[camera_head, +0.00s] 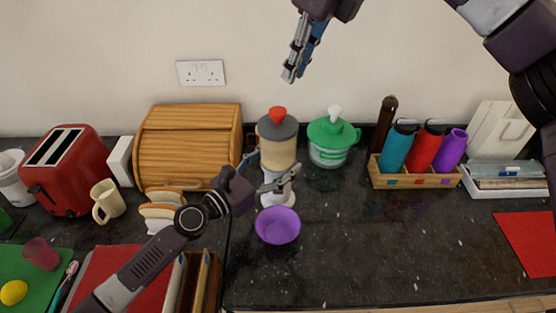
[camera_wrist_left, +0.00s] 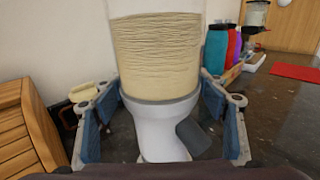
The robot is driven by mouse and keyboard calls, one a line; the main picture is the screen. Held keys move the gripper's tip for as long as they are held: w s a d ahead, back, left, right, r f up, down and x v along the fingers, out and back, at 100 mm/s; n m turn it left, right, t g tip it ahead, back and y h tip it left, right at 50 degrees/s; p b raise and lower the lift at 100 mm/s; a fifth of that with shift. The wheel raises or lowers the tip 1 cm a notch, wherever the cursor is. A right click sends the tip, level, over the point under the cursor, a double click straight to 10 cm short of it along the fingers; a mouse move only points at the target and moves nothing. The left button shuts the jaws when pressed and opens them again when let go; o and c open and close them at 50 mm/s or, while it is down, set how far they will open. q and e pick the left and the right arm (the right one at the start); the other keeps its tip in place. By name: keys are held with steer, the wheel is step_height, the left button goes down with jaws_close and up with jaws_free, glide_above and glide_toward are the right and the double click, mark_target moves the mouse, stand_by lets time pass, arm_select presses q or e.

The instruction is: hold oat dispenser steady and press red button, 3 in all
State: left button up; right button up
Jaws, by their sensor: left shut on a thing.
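The oat dispenser (camera_head: 278,150) stands upright on the counter, with a clear body of pale oats, a grey lid and a white base. Its red button (camera_head: 277,114) is on top. In the left wrist view the dispenser (camera_wrist_left: 165,60) fills the middle, a grey spout at its lower front. My left gripper (camera_head: 280,180) is shut around its lower body, a finger on each side (camera_wrist_left: 163,115). A purple bowl (camera_head: 278,226) sits in front below the spout; no oats show in it. My right gripper (camera_head: 293,76) is empty, fingers together, above the button and slightly right.
A green-lidded jar (camera_head: 330,140) stands close right of the dispenser. A wooden bread bin (camera_head: 188,145) is close on its left. A wooden rack (camera_head: 415,178) with bottles stands further right. The counter right of the bowl is clear.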

mark_target(280, 111)
jaws_close()
stand_by(0.7)
stand_by(0.3)
steer(key=shift+w+a+r+n+t+y, duration=0.3)
steer(key=shift+a+n+t+y, duration=0.35)
steer(key=shift+n, duration=0.5)
steer(key=shift+w+a+r+n+t+y, duration=0.25)
steer(key=shift+w+a+n+t+y, duration=0.1)
steer(key=shift+n+t, duration=0.6)
steer(key=shift+w+a+r+n+t+y, duration=0.35)
steer(key=shift+n+t+y, duration=0.2)
steer(key=shift+n, duration=0.75)
steer(key=shift+a+f, duration=0.1)
steer(key=shift+f, duration=4.4)
steer(key=shift+s+f, duration=0.1)
steer(key=shift+f, duration=0.05)
